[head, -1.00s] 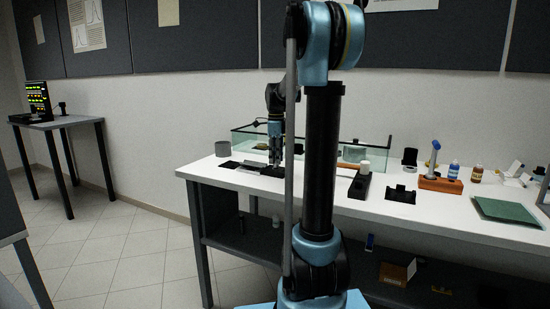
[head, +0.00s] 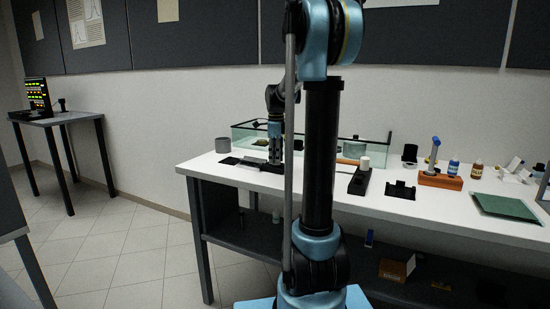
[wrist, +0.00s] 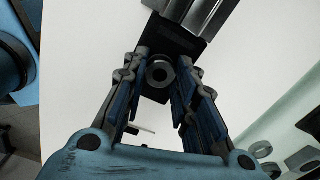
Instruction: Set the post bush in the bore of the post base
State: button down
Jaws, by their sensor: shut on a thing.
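My gripper (wrist: 164,72) points down over the left part of the white bench. In the wrist view its fingers are closed on a small grey ring with a dark hole, the post bush (wrist: 160,73), seen end-on between the fingertips. A black piece (wrist: 172,36) lies just beyond the fingertips; I cannot tell if it is the post base, and no bore shows on it. In the head view my gripper (head: 275,151) is close above dark flat pieces (head: 231,161) on the bench; the bush is too small to make out there.
A glass tank (head: 250,133) runs behind my gripper. A black block with a white cap (head: 359,183), a black cradle (head: 400,191) and an orange stand (head: 440,181) are farther right. The bench's front strip is clear.

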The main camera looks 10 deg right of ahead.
jog(key=c, duration=1.2)
grip_release()
jog(key=shift+f, duration=0.1)
notch_tip(320, 180, up, 16)
jog(key=shift+w+f, duration=0.1)
jog(key=s+f+n, duration=0.7)
jog(key=s+f, duration=0.3)
jog(key=s, duration=0.1)
jog(key=s+f+n+t, duration=0.1)
jog(key=s+f+n, duration=0.7)
jog(key=s+f, duration=0.2)
jog(key=s+f+n+t, duration=0.1)
jog(key=s+f+n, duration=0.6)
jog(key=s+f, duration=0.3)
jog(key=shift+s+a+f+n, duration=0.1)
jog(key=shift+s+f+n, duration=0.1)
jog(key=shift+s, duration=0.75)
jog(key=shift+s+f+n, duration=0.2)
jog(key=shift+s, duration=0.75)
